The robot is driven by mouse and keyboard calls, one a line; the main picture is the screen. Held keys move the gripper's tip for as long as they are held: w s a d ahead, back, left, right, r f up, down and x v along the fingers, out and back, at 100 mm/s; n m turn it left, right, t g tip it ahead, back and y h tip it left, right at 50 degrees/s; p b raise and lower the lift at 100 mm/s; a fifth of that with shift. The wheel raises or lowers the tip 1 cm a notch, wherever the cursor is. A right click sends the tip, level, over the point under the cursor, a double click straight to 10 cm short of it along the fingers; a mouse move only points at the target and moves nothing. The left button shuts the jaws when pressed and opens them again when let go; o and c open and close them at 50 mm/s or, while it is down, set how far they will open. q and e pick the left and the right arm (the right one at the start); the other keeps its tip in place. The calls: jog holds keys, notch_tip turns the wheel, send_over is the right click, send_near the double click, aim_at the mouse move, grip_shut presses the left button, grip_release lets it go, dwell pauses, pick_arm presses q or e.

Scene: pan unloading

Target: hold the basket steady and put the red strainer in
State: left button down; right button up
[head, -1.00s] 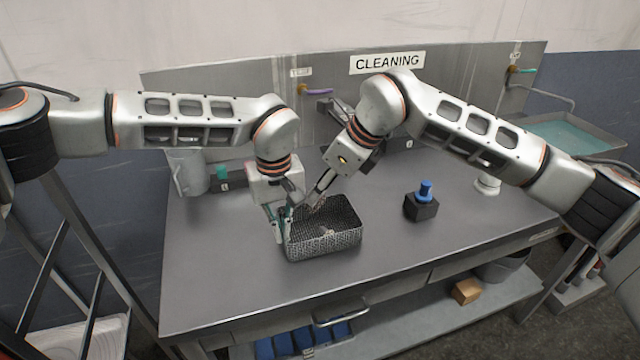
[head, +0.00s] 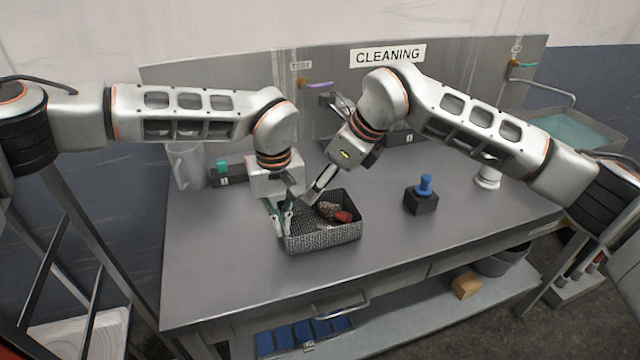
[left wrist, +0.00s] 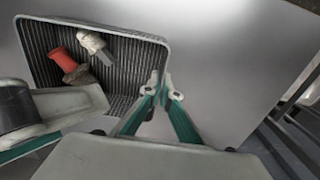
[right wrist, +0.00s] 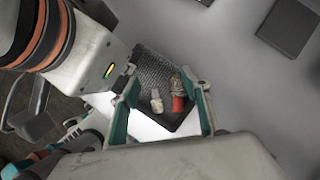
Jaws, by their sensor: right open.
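The dark mesh basket (head: 325,241) stands on the grey bench. The red strainer (head: 343,216) lies inside it, its mesh head toward the back left. Its red part also shows in the left wrist view (left wrist: 62,60) and the right wrist view (right wrist: 179,104). A white-and-grey piece (left wrist: 93,42) lies beside it in the basket. My left gripper (head: 283,226) is shut on the basket's left wall, with its fingers on either side of the rim. My right gripper (head: 308,201) is open and empty, just above the basket's back left part, apart from the strainer.
A black block with a blue knob (head: 424,198) stands right of the basket. A grey pitcher (head: 187,166) and a dark holder with a green piece (head: 226,174) are at the back left. The bench front is clear.

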jog(key=v, duration=1.1)
jog(key=shift+r, duration=0.2)
pick_arm(q)
jog(key=c, duration=2.2)
grip_release()
jog(key=shift+r, duration=0.1)
